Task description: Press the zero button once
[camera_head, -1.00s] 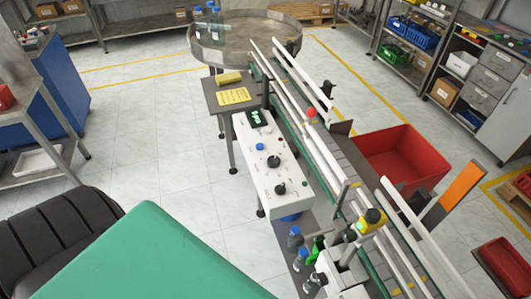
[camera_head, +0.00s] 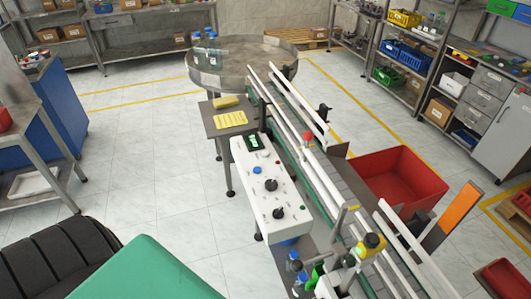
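A white control panel (camera_head: 262,202) stands along the near side of the conveyor, in the middle of the head view. It carries a small dark display with green digits (camera_head: 254,141), a blue button (camera_head: 257,169), a black knob (camera_head: 271,185) and a second black knob (camera_head: 278,213). Small button-like dots also show on it, too small to read. I cannot tell which one is the zero button. Neither of my grippers is in view, and nothing touches the panel.
The conveyor (camera_head: 317,178) with white rails runs behind the panel. A round metal table (camera_head: 240,75) with bottles stands at its far end. A yellow note (camera_head: 230,119) lies on a side shelf. Bottles (camera_head: 293,262) stand near the panel's front end. A red bin (camera_head: 400,178) is to the right.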

